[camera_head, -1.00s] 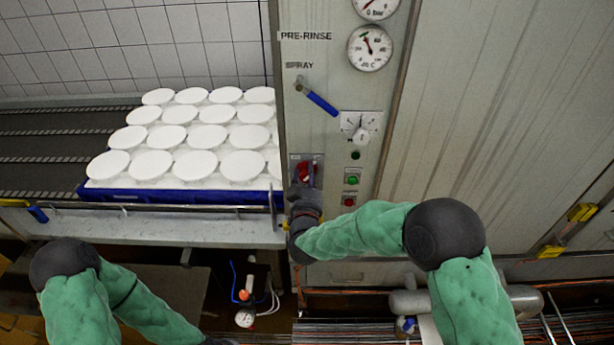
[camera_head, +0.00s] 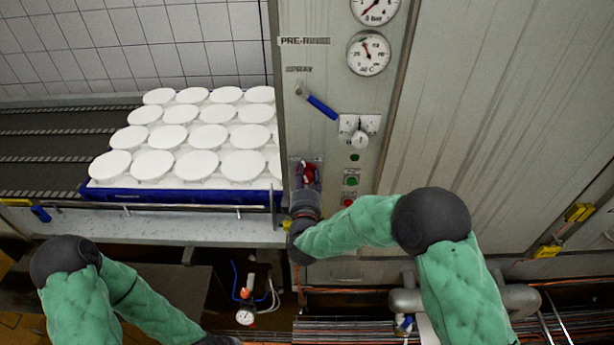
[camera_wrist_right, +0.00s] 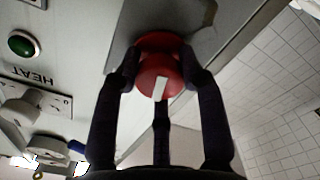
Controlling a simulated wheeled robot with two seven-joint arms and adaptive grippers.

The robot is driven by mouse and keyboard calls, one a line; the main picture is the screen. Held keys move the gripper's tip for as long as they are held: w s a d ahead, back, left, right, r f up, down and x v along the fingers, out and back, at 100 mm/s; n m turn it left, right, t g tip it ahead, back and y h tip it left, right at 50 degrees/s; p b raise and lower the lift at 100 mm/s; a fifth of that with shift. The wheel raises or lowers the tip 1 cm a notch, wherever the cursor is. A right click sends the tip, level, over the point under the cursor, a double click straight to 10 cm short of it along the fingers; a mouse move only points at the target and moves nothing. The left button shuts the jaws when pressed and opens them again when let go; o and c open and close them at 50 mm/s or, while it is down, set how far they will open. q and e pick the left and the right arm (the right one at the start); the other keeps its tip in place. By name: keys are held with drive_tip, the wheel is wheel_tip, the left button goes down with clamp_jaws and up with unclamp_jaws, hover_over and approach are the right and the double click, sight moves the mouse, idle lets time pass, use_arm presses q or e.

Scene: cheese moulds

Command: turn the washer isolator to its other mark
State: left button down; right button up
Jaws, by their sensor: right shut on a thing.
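The washer isolator is a red round knob (camera_head: 309,172) on a grey plate low on the washer's front panel. In the right wrist view the fingers (camera_wrist_right: 160,82) are shut on the knob from both sides, with another finger below. The marks around the knob cannot be read. My left arm comes in at lower left; its gripper is not visible.
A green button (camera_head: 351,181) and a red button (camera_head: 348,200) sit right of the isolator. A blue-handled lever (camera_head: 321,106) and gauges are above. A blue tray (camera_head: 150,196) of white moulds stands left on the conveyor.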

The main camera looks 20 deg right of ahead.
drive_tip(key=n, duration=0.2)
drive_tip(key=r+n+p, duration=0.1)
drive_tip(key=n, duration=0.1)
drive_tip(key=shift+w+a, duration=0.1)
drive_tip(key=shift+w, duration=0.05)
drive_tip(key=shift+f+n, duration=0.15)
drive_tip(key=shift+n, duration=0.75)
drive_tip(key=shift+f, duration=0.1)
